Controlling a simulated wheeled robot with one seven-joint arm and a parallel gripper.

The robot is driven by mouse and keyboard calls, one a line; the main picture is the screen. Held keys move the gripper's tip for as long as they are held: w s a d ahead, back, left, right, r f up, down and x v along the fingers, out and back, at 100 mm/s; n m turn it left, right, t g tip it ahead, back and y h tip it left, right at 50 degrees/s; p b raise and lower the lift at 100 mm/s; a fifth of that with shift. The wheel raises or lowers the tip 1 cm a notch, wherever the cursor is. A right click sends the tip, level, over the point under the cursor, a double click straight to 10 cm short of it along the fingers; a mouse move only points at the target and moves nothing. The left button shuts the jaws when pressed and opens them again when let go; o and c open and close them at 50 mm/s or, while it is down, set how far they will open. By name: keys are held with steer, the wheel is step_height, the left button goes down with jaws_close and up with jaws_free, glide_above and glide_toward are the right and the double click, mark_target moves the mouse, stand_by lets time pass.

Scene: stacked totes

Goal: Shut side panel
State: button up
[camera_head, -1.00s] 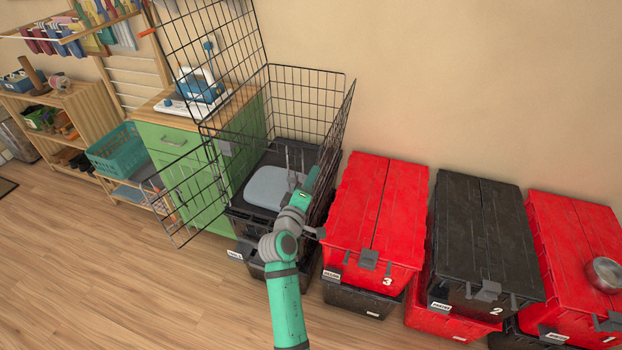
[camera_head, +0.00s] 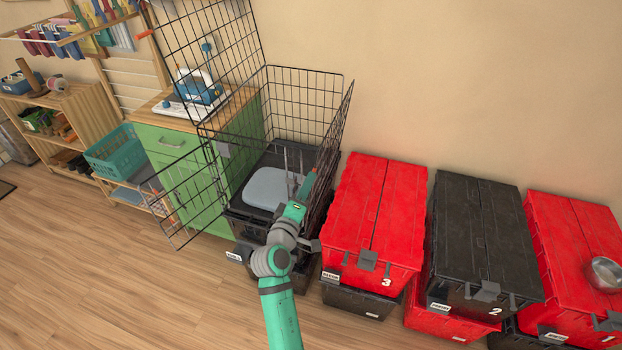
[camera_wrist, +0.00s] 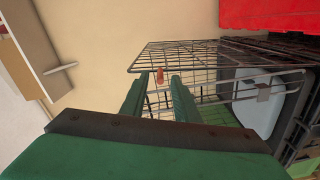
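A black wire crate (camera_head: 345,108) stands against the wall, with a pale grey pad (camera_head: 270,188) inside. One wire panel (camera_head: 205,55) stands raised at its upper left. Another wire panel (camera_head: 183,195) stands swung outward at its front left. My gripper (camera_head: 303,190) is at the crate's front right, above the dark base. In the wrist view my gripper (camera_wrist: 158,88) has its two green fingers apart, with wire mesh (camera_wrist: 205,62) beyond them and no object held between them. An orange tip (camera_wrist: 160,75) shows between the fingers. Whether the fingers touch any wire cannot be told.
Red totes (camera_head: 375,215) and a black tote (camera_head: 485,235) are stacked to the right. A metal bowl (camera_head: 606,272) sits on the rightmost one. A green cabinet (camera_head: 170,143) and a teal basket (camera_head: 113,150) stand left. The wooden floor (camera_head: 110,275) at front left is clear.

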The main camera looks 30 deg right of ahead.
steer(key=v, duration=0.7)
